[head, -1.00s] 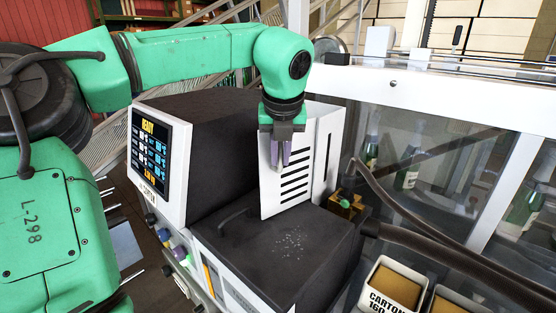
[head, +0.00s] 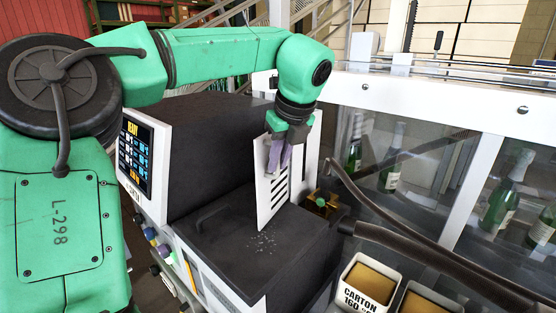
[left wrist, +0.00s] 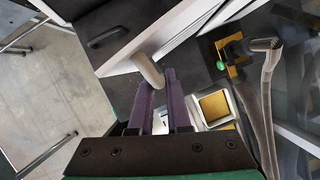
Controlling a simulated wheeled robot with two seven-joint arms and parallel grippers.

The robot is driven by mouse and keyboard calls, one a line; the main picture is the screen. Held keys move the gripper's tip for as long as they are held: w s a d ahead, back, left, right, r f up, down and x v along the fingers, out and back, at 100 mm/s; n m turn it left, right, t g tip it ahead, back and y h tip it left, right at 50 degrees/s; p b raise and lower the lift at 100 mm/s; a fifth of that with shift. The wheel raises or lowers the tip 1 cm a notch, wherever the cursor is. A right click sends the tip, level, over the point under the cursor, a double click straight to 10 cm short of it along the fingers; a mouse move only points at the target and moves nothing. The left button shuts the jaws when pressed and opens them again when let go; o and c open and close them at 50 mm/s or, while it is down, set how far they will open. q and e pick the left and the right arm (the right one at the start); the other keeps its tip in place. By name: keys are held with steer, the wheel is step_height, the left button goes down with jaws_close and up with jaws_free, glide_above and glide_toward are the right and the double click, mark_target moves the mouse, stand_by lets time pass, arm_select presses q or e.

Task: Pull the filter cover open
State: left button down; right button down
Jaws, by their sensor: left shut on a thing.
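The filter cover (head: 265,203) is a white slotted panel on the machine's front, standing out at an angle from the white frame (head: 307,165) behind it. My left gripper (head: 277,166), with purple fingers, is at the cover's upper part, pointing down, and covers some of it. In the left wrist view my left gripper (left wrist: 160,86) is shut on a rounded beige handle (left wrist: 148,68) on the white panel. The fingers hide the handle's end. My right gripper is in neither view.
A dark housing (head: 262,248) with a curved handle lies below the cover. A screen (head: 135,157) stands left. Dark hoses (head: 410,243) run to the right. A carton bin (head: 366,283) stands at the lower right, and bottles (head: 500,190) stand behind glass.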

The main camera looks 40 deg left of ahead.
arm_select(q)
steer(key=shift+w+a+r, duration=0.1)
steer(key=shift+w+r, duration=0.05)
steer(key=shift+r, duration=0.2)
steer(key=c, duration=0.9)
jaws_free()
steer(key=shift+f, duration=0.1)
steer(key=shift+w+f, duration=0.2)
steer(key=shift+w, duration=0.05)
steer(key=shift+s, duration=0.1)
steer(key=p+v, duration=0.3)
steer(key=v, duration=1.1)
steer(key=shift+r, duration=0.25)
